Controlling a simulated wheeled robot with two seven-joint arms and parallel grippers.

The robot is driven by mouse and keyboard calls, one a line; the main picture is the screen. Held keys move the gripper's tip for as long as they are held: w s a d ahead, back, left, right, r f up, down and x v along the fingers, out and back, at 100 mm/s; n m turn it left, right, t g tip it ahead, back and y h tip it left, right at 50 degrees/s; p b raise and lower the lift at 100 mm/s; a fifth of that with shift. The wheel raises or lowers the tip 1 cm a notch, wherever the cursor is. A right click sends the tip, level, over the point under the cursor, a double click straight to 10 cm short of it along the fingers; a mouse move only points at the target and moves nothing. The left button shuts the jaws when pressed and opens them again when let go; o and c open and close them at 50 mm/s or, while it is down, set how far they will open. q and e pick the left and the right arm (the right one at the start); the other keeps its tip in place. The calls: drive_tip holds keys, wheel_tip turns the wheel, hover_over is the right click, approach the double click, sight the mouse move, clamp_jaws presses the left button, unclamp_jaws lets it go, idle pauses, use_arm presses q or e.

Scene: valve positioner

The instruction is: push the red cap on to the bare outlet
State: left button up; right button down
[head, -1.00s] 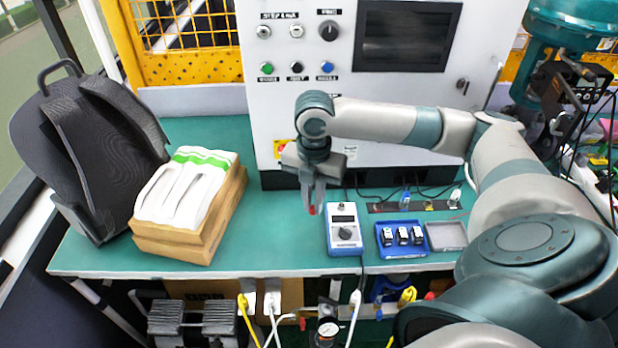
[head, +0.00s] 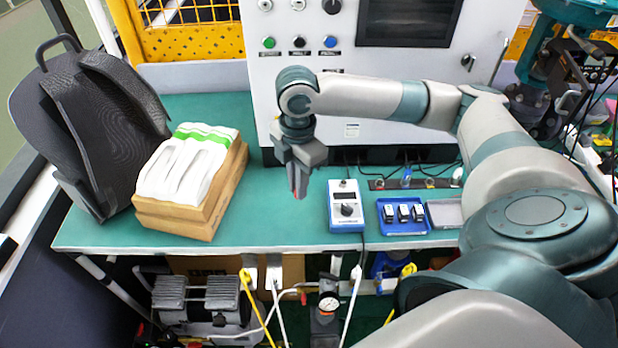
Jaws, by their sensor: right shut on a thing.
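My right gripper (head: 298,192) points down above the green bench, left of the blue-and-white handheld meter. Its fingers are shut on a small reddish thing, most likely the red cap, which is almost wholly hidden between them. My left gripper is not in view. A dark strip with small fittings (head: 388,184) lies at the back of the bench, right of the gripper. It carries a blue, a yellowish and a whitish fitting. I cannot tell which part, if any, is the bare outlet.
The meter (head: 346,222), a blue tray (head: 403,229) with small black-and-white parts and a grey tray (head: 445,213) stand on the right. White cloths on a wooden box (head: 190,205) and a black backpack (head: 95,130) fill the left. The bench middle (head: 270,225) is clear.

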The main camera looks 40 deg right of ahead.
drive_tip(key=s+a+r+m, duration=0.1)
drive_tip(key=a+r+m, duration=0.1)
drive_tip(key=a+m, duration=0.3)
drive_tip(key=s+a+r+m, duration=0.1)
drive_tip(key=a+m, duration=0.5)
drive_tip(key=m, duration=0.7)
drive_tip(key=shift+r, duration=0.85)
drive_tip(key=shift+s, duration=0.1)
